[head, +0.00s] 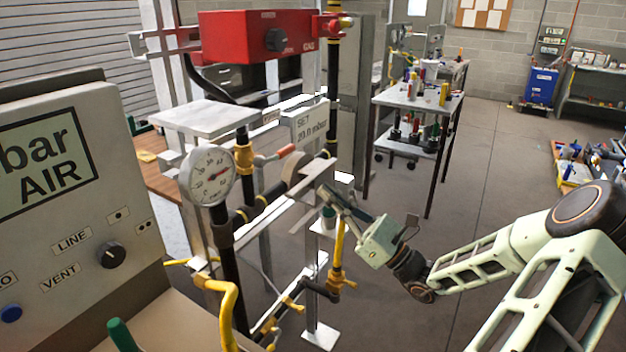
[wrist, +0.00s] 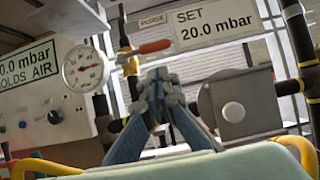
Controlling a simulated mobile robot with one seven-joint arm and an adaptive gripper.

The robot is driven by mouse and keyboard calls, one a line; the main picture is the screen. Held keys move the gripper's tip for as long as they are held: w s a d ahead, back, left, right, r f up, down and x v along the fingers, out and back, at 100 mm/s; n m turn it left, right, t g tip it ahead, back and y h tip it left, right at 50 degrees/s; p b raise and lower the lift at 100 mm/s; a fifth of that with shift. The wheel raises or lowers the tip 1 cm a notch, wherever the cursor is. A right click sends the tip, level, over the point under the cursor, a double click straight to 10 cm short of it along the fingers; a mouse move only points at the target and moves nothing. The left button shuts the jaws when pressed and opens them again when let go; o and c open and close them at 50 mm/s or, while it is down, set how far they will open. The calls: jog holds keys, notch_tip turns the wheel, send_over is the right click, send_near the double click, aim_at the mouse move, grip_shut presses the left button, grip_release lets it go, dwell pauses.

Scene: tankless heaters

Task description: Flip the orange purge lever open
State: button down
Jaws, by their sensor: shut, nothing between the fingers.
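The orange purge lever (head: 277,154) sits on a brass valve at the black pipe, beside the round pressure gauge (head: 208,175). In the wrist view the orange lever (wrist: 153,47) lies nearly level, just above my fingertips in the picture. My gripper (head: 326,192) is in front of the pipework, lower right of the lever in the head view. In the wrist view my gripper (wrist: 158,76) has its fingers together with nothing between them. A gap shows between fingertips and lever in the head view; I cannot tell its depth.
A "SET 20.0 mbar" sign (wrist: 217,22) hangs right of the lever. A grey box with a round knob (wrist: 233,108) is close to my fingers' right. A red gas unit (head: 262,38) stands above, and the air panel (head: 70,180) is at left.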

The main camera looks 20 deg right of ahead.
aim_at(276, 155)
jog(key=x, duration=0.9)
jog(key=shift+w+a, duration=0.1)
jog(key=shift+r+n+p, duration=0.15)
jog(key=shift+n+p, duration=0.15)
jog(key=shift+r+n+g+y, duration=0.15)
jog(key=shift+n+g+y, duration=0.25)
jog(key=shift+y, duration=0.2)
